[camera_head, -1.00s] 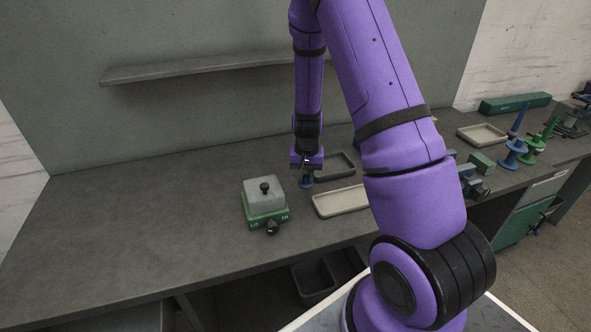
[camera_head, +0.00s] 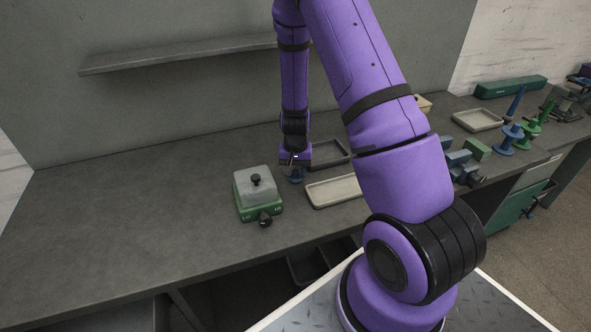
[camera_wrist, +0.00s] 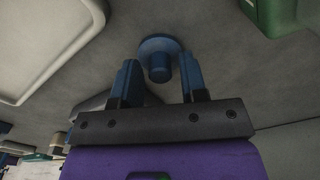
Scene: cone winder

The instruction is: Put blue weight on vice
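The blue weight (camera_wrist: 160,58), a round disc with a knob, stands on the bench in the wrist view. In the head view the blue weight (camera_head: 294,175) shows just under my gripper (camera_head: 293,160). In the wrist view my gripper (camera_wrist: 160,70) is open, with its two blue fingers spread on either side of the weight's knob. I cannot tell whether the fingers touch it. A blue vice (camera_head: 462,170) sits on the bench to the right, partly behind my arm.
A green scale with a pale top and black knob (camera_head: 257,190) stands left of the weight. A dark tray (camera_head: 330,160) and a light tray (camera_head: 335,190) lie to its right. A green block (camera_head: 477,150) and spindles (camera_head: 508,138) stand further right. The bench's left side is clear.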

